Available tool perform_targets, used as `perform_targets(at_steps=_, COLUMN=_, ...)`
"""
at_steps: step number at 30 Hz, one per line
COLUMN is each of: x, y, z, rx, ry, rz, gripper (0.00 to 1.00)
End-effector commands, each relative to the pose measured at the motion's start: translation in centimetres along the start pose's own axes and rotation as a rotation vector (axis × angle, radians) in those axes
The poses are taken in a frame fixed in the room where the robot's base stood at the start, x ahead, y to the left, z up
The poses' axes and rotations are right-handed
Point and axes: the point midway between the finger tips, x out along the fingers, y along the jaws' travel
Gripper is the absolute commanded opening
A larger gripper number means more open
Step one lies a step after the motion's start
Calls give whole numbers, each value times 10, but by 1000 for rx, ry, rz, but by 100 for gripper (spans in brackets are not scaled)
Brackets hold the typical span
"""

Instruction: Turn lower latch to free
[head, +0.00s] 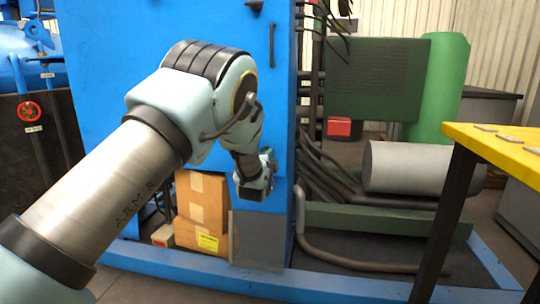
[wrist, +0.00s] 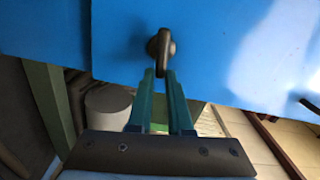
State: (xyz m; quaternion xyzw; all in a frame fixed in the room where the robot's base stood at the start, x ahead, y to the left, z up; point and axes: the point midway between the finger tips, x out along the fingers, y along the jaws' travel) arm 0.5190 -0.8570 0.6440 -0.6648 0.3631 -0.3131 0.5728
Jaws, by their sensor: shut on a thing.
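The lower latch (wrist: 163,45) is a dark knob with a narrow lever on a blue panel. In the wrist view its lever runs roughly up and down the picture. My gripper (wrist: 161,74) has its two green fingers closed together on the lever's near end. In the head view my arm reaches to the lower right part of the blue cabinet door (head: 160,50), and my wrist hides the latch and the fingertips there.
A small dark fitting (head: 255,6) and a dark handle (head: 272,45) are higher on the blue front. Cardboard boxes (head: 203,205) stand below my wrist. Hoses and a grey cylinder (head: 410,168) lie to the right. A yellow-topped table (head: 490,142) stands at the right front.

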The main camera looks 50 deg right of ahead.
Motion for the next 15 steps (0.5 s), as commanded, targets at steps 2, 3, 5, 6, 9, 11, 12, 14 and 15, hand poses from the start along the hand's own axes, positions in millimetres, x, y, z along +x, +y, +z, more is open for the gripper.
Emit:
perform_targets(at_steps=2, x=0, y=2, z=0, rx=45, ry=0, rz=1, gripper=0)
perform_targets(at_steps=3, x=0, y=2, z=-1, rx=64, ry=1, rz=1, gripper=0)
perform_targets(at_steps=5, x=0, y=3, z=0, rx=90, ry=0, rz=1, gripper=0)
perform_targets(at_steps=6, x=0, y=3, z=0, rx=105, ry=0, rz=0, gripper=0)
perform_targets(at_steps=9, x=0, y=4, z=0, rx=133, ry=0, rz=0, gripper=0)
perform_targets(at_steps=11, x=0, y=4, z=0, rx=147, ry=0, rz=0, gripper=0)
perform_targets(at_steps=12, x=0, y=4, z=0, rx=153, ry=0, rz=0, gripper=0)
perform_targets(at_steps=14, x=0, y=4, z=0, rx=159, ry=0, rz=0, gripper=0)
perform_targets(at_steps=15, x=0, y=4, z=0, rx=162, ry=0, rz=0, gripper=0)
